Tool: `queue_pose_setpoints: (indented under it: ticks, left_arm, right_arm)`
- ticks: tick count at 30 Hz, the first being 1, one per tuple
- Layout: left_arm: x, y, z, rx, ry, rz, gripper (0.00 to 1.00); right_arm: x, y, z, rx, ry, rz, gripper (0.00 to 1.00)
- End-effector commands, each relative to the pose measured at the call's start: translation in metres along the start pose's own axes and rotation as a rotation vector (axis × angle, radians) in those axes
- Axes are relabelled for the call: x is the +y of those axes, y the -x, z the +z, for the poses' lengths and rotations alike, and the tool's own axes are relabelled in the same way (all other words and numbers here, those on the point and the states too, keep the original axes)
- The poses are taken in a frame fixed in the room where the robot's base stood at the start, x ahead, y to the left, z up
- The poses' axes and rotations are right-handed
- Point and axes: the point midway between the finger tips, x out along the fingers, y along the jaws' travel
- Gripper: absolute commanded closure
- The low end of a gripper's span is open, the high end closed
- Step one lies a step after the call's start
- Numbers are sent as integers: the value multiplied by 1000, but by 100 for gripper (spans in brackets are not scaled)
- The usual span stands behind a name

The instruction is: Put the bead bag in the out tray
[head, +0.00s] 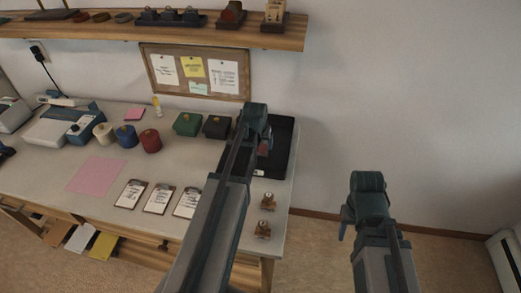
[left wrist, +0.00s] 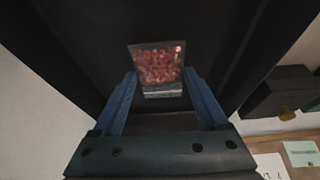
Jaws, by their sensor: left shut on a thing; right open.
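The bead bag (left wrist: 157,65) is a small clear packet of red beads, seen between the blue fingers in the left wrist view. A bit of it shows in the head view (head: 264,148), partly hidden by my arm. My left gripper (left wrist: 158,92) is shut on the bag's near end. The out tray (head: 284,150) is black and lies at the right end of the table; its dark floor (left wrist: 210,50) surrounds the bag in the left wrist view. The bag is over the tray; I cannot tell whether it touches the bottom. My right gripper (head: 367,195) is off the table's right side, its fingers mostly hidden.
A black box (head: 217,127) and a green box (head: 187,124) stand left of the tray. Several clipboards (head: 158,198) lie along the front. Two small brown stands (head: 264,229) are at the front right corner. A shelf (head: 150,35) hangs above.

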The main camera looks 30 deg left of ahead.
Motion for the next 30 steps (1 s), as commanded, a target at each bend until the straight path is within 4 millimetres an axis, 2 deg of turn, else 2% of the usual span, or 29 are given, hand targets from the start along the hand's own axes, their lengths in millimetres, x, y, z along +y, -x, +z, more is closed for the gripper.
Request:
queue_pose_setpoints:
  ticks: [1,13,14,17,18,30]
  left_arm:
    - [0,-8,3,0,0,0,86]
    - [0,-10,4,0,0,0,86]
    - [0,-9,4,0,0,0,22]
    - [0,-8,3,0,0,0,4]
    - [0,-8,3,0,0,0,0]
    - [0,-3,1,0,0,0,0]
  right_arm:
    - [-1,-8,0,0,0,0,50]
    - [-1,-10,-1,0,0,0,50]
    - [-1,-10,-1,0,0,0,50]
    - [-1,-9,0,0,0,0,50]
    - [-1,-9,0,0,0,0,50]
    - [0,-3,0,0,0,0,50]
